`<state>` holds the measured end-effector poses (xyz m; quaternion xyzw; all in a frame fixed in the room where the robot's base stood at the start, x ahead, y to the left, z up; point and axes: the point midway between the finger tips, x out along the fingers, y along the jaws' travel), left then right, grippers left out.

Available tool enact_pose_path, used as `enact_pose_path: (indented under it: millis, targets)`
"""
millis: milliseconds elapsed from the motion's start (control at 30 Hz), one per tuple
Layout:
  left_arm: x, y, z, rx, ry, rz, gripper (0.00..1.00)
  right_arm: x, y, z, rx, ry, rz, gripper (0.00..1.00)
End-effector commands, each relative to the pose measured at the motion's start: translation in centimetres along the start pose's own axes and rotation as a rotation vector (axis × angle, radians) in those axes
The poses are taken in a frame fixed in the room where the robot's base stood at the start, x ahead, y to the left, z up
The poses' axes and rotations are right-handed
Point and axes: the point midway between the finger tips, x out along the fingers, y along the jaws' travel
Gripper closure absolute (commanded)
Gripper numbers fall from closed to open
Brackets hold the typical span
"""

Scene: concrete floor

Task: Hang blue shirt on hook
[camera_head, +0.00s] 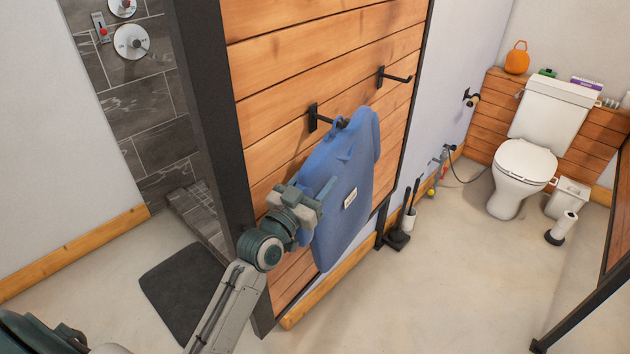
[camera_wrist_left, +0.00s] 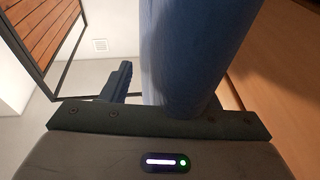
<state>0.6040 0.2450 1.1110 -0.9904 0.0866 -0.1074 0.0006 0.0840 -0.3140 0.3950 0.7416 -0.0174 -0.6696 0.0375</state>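The blue shirt (camera_head: 346,200) hangs flat and upright against the wooden panel in the head view, with a small white label on its front. Its top is at the left black hook (camera_head: 314,118). The hook's tip meets a loop at the collar, but I cannot tell whether the loop is around it. A second black hook (camera_head: 393,77), to the right, is bare. My left gripper (camera_head: 312,203) is at the shirt's left edge. In the left wrist view the shirt (camera_wrist_left: 190,55) fills the middle, beside one dark finger (camera_wrist_left: 118,82); the other finger is hidden. My right gripper is not in view.
The wooden panel (camera_head: 290,60) has a dark post (camera_head: 213,100) on its left. A dark mat (camera_head: 182,290) lies on the floor. A toilet brush stand (camera_head: 398,238) and a toilet (camera_head: 522,165) are to the right. The floor in front is clear.

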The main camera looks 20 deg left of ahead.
Motion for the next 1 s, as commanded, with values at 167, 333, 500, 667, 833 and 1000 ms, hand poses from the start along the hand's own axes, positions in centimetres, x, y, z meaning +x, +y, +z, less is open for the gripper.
enact_pose_path:
  millis: [167, 333, 500, 667, 833, 1000]
  targets:
    - [0.0, 0.0, 0.0, 0.000, -0.001, 0.000, 0.33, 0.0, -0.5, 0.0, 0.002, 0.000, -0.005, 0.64]
    - [-0.1, 0.0, 0.1, 0.000, -0.003, 0.000, 0.33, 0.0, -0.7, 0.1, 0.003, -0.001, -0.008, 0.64]
    - [-1.6, 0.0, 0.3, 0.003, -0.004, 0.000, 0.33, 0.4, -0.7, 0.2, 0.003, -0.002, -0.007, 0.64]
    - [-4.7, 0.0, 0.3, 0.005, -0.005, 0.001, 0.33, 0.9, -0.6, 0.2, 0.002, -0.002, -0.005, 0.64]
    - [-7.9, 0.0, 0.1, 0.002, -0.004, 0.001, 0.33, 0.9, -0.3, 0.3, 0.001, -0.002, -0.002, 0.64]
    - [-9.8, 0.0, 0.0, 0.002, -0.003, -0.001, 0.33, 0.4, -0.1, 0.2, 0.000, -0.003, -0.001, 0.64]
